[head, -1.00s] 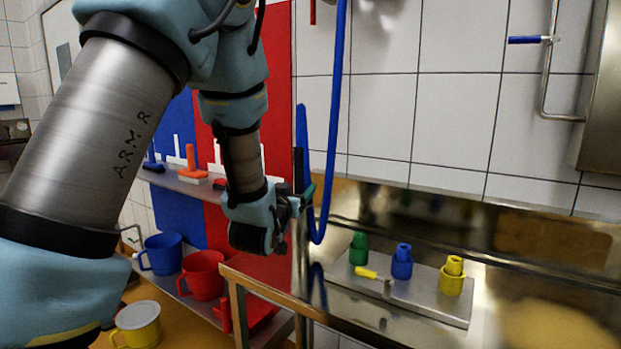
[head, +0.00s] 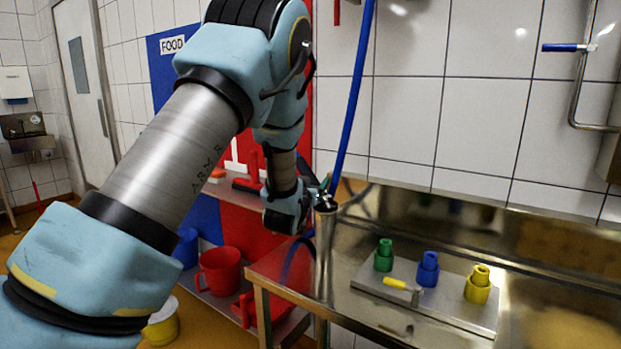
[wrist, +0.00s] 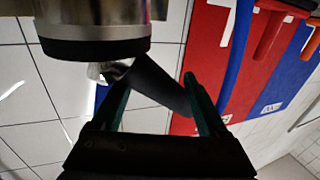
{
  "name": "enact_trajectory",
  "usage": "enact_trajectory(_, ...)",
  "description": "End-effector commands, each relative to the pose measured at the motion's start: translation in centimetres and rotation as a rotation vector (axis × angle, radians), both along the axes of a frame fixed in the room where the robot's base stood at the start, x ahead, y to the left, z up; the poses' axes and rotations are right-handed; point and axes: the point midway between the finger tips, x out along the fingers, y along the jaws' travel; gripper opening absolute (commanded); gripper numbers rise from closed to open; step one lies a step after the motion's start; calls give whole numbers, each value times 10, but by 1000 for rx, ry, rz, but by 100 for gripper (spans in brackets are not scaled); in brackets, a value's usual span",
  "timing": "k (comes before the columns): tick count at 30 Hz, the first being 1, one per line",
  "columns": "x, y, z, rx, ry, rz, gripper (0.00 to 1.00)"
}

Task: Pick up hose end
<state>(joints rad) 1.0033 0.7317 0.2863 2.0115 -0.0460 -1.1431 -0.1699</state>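The blue hose (head: 359,75) hangs from the top of the head view and passes down behind my gripper (head: 322,191). My gripper is beside the top of an upright steel tube (head: 325,245). The wrist view, roughly upside down, shows my gripper (wrist: 162,100) with its two green fingers wide apart. A dark, slanted piece (wrist: 160,87), which looks like the hose end, lies across the space between them, near the right finger. Wall tiles show beside it, so it is not clamped. The steel tube (wrist: 95,22) with a black band fills the top left there.
A steel sink bench (head: 430,200) holds a plate (head: 450,309) with green (head: 384,256), blue (head: 427,269) and yellow (head: 478,285) fittings. A red jug (head: 219,270) stands on the low shelf at left. A wall pipe with a blue handle (head: 563,47) is at right.

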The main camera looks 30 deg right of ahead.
Motion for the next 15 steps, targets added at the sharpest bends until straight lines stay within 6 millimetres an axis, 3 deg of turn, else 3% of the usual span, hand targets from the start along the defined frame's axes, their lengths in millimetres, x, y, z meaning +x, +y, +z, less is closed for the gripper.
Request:
enact_trajectory(4,-1,-1,0,-1,0,-3,73)
enact_trajectory(15,-2,-1,0,-1,-1,-4,31)
